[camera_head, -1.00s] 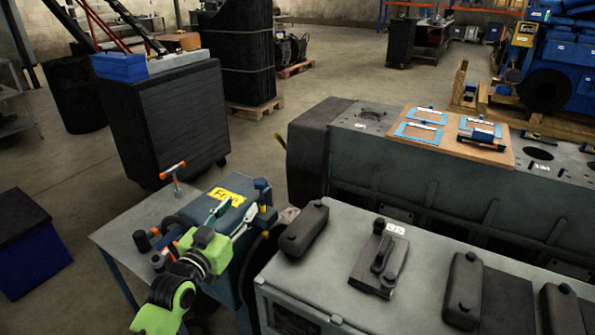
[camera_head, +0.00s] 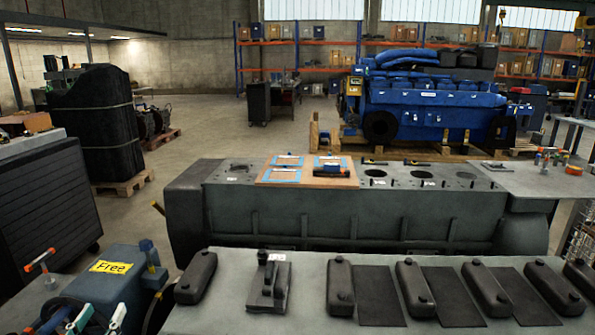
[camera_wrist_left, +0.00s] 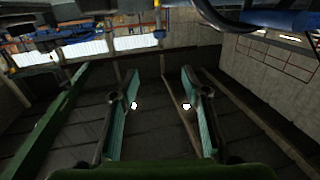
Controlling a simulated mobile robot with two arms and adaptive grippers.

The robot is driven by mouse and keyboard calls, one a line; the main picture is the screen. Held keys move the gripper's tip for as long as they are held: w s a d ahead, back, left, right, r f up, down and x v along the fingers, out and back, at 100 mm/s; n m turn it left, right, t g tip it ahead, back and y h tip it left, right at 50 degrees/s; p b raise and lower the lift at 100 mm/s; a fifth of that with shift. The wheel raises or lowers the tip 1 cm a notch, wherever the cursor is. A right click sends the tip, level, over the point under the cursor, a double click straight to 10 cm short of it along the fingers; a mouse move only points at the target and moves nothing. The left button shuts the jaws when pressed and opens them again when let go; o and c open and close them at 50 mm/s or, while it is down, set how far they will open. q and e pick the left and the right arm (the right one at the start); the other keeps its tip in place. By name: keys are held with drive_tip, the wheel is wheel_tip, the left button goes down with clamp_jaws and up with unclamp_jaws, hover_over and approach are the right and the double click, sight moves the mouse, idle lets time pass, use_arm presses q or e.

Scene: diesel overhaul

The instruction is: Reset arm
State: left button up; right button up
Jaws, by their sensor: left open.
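My left gripper (camera_head: 98,319) shows at the bottom left edge of the head view, beside a blue machine (camera_head: 108,290) with a yellow "Free" label (camera_head: 112,267). Most of my left arm is cut off below. In the left wrist view its two teal-lined fingers (camera_wrist_left: 160,85) stand well apart with nothing between them. The gripper is open and empty. My right gripper is not in view.
A grey bench (camera_head: 215,322) in front carries several dark covers (camera_head: 340,285) and a dark block (camera_head: 268,282). Behind it lies a grey engine block (camera_head: 330,215) with a wooden board (camera_head: 268,176). A T-handled tool (camera_head: 42,263) stands at left. Open floor (camera_head: 205,130) lies beyond.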

use_arm(q)
drive_tip(key=s+d+f+g, duration=0.2)
drive_tip(key=s+f+g, duration=0.15)
drive_tip(key=f, duration=1.05)
drive_tip(key=s+d+f+g+h, duration=0.15)
drive_tip(key=s+f, duration=0.35)
drive_tip(key=f, duration=0.9)
drive_tip(key=s+d+f+g+y, duration=0.1)
drive_tip(key=s+d+f+g, duration=0.25)
drive_tip(key=f, duration=1.05)
drive_tip(key=s+d+f+m+g+h, duration=0.1)
drive_tip(key=s+d+f+g, duration=0.15)
drive_tip(key=s+f, duration=0.6)
drive_tip(key=s+d+f+m+g+h, duration=0.15)
drive_tip(key=s+d+f, duration=0.25)
drive_tip(key=s+f, duration=0.45)
drive_tip(key=s+d+f+g, duration=0.2)
drive_tip(key=s, duration=0.7)
drive_tip(key=s+d+f+m+g, duration=0.1)
drive_tip(key=s+d+f+g, duration=0.1)
drive_tip(key=s, duration=0.8)
drive_tip(key=shift+d+f+y, duration=0.2)
drive_tip(key=shift+f+y, duration=0.1)
drive_tip(key=shift+y, duration=0.1)
